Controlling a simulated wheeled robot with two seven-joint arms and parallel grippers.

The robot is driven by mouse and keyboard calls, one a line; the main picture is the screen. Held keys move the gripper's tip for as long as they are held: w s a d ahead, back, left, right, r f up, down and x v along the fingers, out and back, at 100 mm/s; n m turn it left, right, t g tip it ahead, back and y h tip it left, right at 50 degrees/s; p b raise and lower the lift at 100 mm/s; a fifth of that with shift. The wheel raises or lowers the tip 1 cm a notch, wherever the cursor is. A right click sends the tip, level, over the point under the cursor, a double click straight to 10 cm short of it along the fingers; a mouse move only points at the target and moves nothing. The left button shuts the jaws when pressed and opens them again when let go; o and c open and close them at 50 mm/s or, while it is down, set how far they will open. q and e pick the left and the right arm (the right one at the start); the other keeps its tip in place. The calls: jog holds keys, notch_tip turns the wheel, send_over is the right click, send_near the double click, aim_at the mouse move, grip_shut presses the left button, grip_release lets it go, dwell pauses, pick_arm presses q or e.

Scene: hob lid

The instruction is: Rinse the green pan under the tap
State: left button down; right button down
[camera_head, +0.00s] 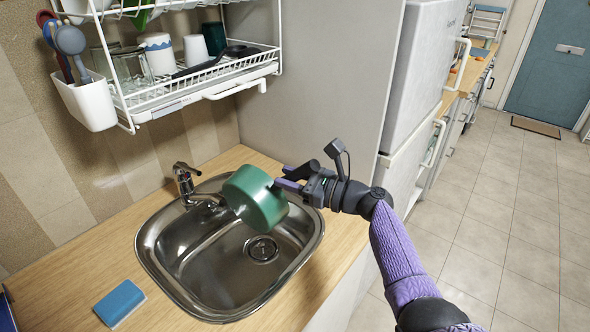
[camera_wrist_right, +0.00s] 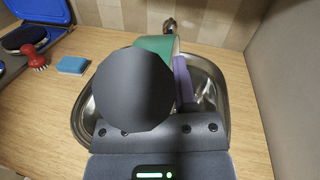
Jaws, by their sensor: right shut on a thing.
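The green pan (camera_head: 255,197) is held tilted above the sink (camera_head: 200,262), with its rim beside the spout of the tap (camera_head: 184,180). My right gripper (camera_head: 284,183) is shut on the pan at its right side. In the right wrist view, part of the green pan (camera_wrist_right: 156,45) shows beyond a dark round shape, next to a purple finger (camera_wrist_right: 183,80) of my gripper. The tap (camera_wrist_right: 169,25) shows behind it there. I cannot make out any water running. The pan's handle is not clearly visible. My left gripper is not in view.
A blue sponge (camera_head: 120,303) lies on the wooden counter left of the sink. A white dish rack (camera_head: 205,84) hangs above, and a fridge (camera_head: 415,75) stands right. A red brush (camera_wrist_right: 35,57) and a hob with a blue lid (camera_wrist_right: 42,10) show in the wrist view.

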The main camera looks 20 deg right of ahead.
jog(key=s+a+n+h+p, duration=0.3)
jog(key=s+a+n+p, duration=0.4)
jog(key=a+n, duration=0.4)
jog(key=shift+s+a+f+n+h, duration=0.35)
jog(key=shift+a+n+h, duration=0.05)
jog(key=shift+n, duration=1.2)
